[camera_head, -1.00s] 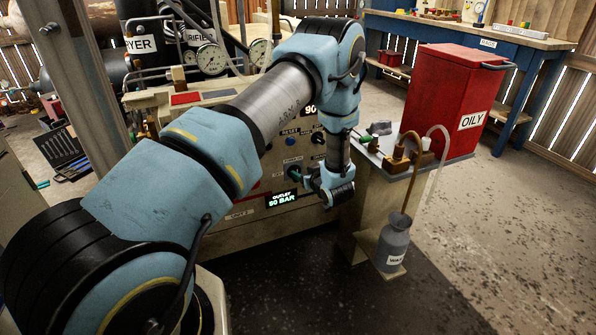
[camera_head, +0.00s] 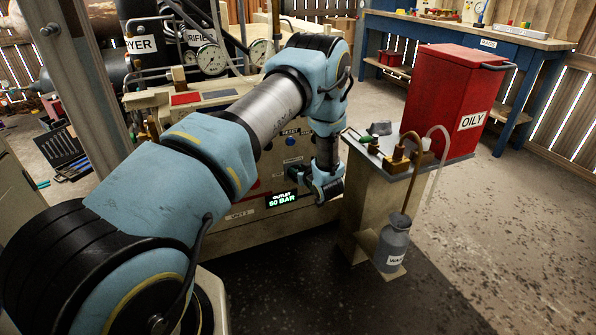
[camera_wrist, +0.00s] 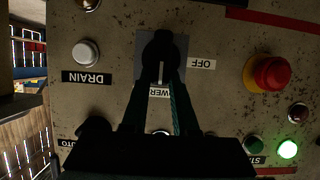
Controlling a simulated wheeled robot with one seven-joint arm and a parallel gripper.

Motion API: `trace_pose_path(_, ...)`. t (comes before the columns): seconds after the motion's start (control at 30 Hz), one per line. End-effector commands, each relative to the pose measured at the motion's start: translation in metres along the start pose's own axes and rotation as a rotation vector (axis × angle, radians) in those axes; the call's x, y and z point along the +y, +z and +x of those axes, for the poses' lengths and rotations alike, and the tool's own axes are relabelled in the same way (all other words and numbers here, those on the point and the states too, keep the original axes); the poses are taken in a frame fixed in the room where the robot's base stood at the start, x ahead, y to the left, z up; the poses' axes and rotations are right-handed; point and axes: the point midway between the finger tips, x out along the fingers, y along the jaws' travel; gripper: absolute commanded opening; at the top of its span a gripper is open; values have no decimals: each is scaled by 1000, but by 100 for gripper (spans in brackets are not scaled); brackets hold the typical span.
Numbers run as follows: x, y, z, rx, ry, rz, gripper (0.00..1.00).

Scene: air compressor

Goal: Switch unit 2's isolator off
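In the wrist view the isolator, a black rotary knob (camera_wrist: 160,45) on a grey plate, has a white pointer line that runs up and down the picture. In the head view my gripper (camera_head: 296,182) is at the panel front, above the OUTLET display (camera_head: 282,200), and the knob is hidden.
In the wrist view a DRAIN button (camera_wrist: 86,53) is at the left, a red mushroom button (camera_wrist: 270,74) at the right, and a lit green lamp (camera_wrist: 288,149) lower right. In the head view a stand (camera_head: 363,190) with brass fittings and a bottle (camera_head: 393,245) is close to my arm's right.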

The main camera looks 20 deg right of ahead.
Motion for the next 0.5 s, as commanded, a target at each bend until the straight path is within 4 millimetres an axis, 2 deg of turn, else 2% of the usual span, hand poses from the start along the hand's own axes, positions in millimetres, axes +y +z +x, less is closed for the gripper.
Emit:
trace_pose_path(0.03, 0, 0, 0, 0, 0, 0, 19)
trace_pose_path(0.2, 0, 0, 0, 0, 0, 0, 0)
trace_pose_path(0.5, 0, 0, 0, 0, 0, 0, 0)
